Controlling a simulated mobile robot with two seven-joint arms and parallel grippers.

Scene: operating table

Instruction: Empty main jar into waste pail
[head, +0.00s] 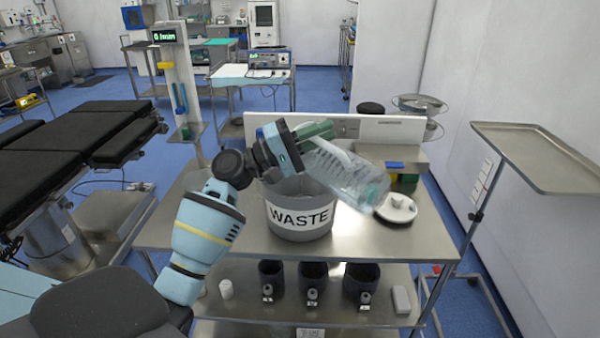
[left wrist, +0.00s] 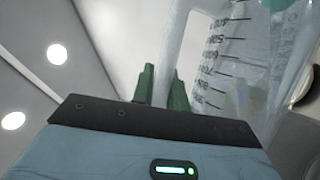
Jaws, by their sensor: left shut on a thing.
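The main jar (head: 345,176) is a clear, graduated plastic jar with a pale handle. It is tilted, with its greenish end low to the right, over the right side of the waste pail's rim. My left gripper (head: 318,132) has green fingers shut on the jar's handle. The left wrist view shows the jar (left wrist: 240,60) with its scale marks beside the green fingers (left wrist: 162,88). The grey waste pail (head: 300,232), labelled WASTE, stands on the steel table (head: 370,245) below the gripper. Its inside is mostly hidden. My right gripper is not in view.
A white round base (head: 397,208) sits on the table right of the pail. Several dark canisters (head: 313,282) stand on the lower shelf. A steel tray stand (head: 540,155) is at right, and a post with a display (head: 180,80) at left.

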